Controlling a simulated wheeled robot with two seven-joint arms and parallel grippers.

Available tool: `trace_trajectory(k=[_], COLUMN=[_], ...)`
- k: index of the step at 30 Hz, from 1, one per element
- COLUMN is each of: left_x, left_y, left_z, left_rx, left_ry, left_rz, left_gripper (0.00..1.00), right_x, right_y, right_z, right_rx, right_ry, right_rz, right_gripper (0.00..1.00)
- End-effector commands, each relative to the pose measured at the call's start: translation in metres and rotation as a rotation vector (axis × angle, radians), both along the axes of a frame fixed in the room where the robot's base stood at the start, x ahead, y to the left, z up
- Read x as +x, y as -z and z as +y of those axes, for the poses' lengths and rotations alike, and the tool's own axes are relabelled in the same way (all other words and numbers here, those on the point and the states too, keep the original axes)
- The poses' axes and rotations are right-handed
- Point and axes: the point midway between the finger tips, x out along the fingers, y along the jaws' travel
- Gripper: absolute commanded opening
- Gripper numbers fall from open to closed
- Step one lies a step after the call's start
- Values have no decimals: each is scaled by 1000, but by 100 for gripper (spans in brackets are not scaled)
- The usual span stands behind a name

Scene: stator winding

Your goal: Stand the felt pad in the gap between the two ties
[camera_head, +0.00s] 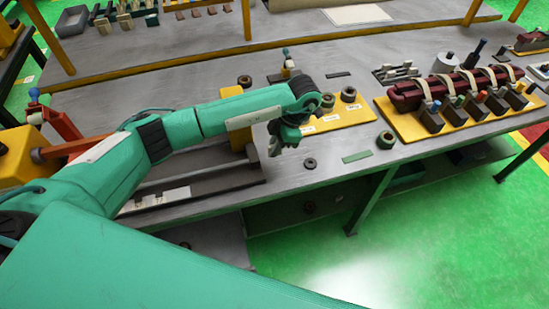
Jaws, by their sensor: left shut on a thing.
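My left gripper (281,142) hangs over the front part of the grey workbench, left of a green strip. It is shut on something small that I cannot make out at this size. Pale ties (425,89) loop over a dark red bar (455,86) on a yellow base at the right, with gaps between them. The gripper is well to the left of the ties. A flat green strip (356,156) lies on the bench and a dark strip (338,74) lies farther back; I cannot tell whether either is a felt pad. My right gripper is not in view.
The yellow base (400,110) carries several dark blocks in front of the bar. A small yellow plate (350,115) with rings stands behind my gripper.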

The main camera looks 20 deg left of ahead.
Motion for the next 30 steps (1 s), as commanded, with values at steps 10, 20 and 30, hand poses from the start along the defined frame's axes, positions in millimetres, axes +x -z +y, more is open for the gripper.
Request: trace_trajectory(k=[10,20,30], left_x=[0,0,0], left_y=[33,63,65], left_z=[0,0,0], left_rx=[0,1,0], left_ry=[-1,0,0], left_rz=[2,-1,0], left_gripper=[0,0,29], right_x=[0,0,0], right_y=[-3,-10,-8], right_z=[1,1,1], right_rx=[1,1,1], right_ry=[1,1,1], right_rz=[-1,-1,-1], right_gripper=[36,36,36])
